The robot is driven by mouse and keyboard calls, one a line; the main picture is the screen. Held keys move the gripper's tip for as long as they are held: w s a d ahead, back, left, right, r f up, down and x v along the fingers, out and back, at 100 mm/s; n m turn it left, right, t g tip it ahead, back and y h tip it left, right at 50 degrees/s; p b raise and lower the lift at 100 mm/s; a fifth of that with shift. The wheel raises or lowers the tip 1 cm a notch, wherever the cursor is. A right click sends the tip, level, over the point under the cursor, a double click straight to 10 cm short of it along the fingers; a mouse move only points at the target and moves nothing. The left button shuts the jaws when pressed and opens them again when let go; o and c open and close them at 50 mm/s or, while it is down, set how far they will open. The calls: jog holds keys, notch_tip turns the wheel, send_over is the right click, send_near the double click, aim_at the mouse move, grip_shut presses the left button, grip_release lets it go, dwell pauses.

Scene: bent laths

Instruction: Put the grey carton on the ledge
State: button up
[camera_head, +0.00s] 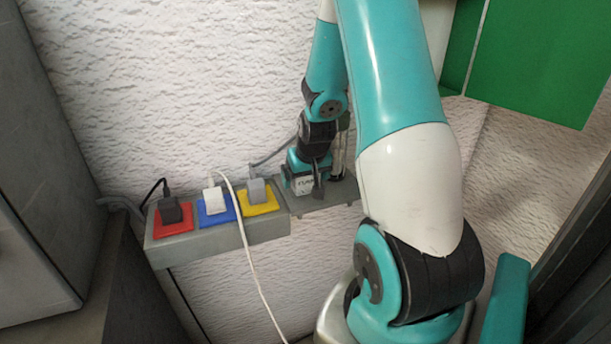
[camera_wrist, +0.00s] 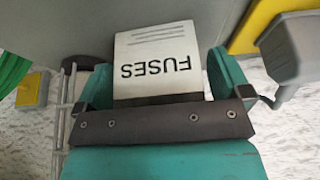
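The grey carton, with a white label reading FUSES, sits between the fingers of my gripper. In the head view the carton (camera_head: 303,186) is small, under my gripper (camera_head: 305,172), at the left end of the grey ledge (camera_head: 332,194). The gripper appears shut on it. The ledge's grey surface (camera_wrist: 60,25) also shows behind the carton in the wrist view. I cannot tell whether the carton's underside touches the ledge.
A grey socket strip (camera_head: 180,247) adjoins the ledge on the left, with red, blue and yellow sockets, plugs and cords. A white cable (camera_head: 245,250) hangs in front. An upright item (camera_head: 338,160) stands on the ledge just right of my gripper. A green panel (camera_head: 540,60) is upper right.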

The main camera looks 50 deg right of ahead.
jog(key=shift+r, duration=0.3)
jog(key=v, duration=1.2)
jog(key=a+r+n+y, duration=0.3)
jog(key=a+n+y, duration=0.3)
jog(key=a, duration=1.7)
jog(key=s+a+r+n+g, duration=0.1)
jog(key=s+a+n+g, duration=0.2)
jog(key=s+a+n, duration=0.4)
jog(key=s+a, duration=0.5)
jog(key=shift+a+r+n+g+y+b, duration=0.3)
jog(key=shift+a+r+g, duration=0.05)
jog(key=shift+a+g, duration=0.05)
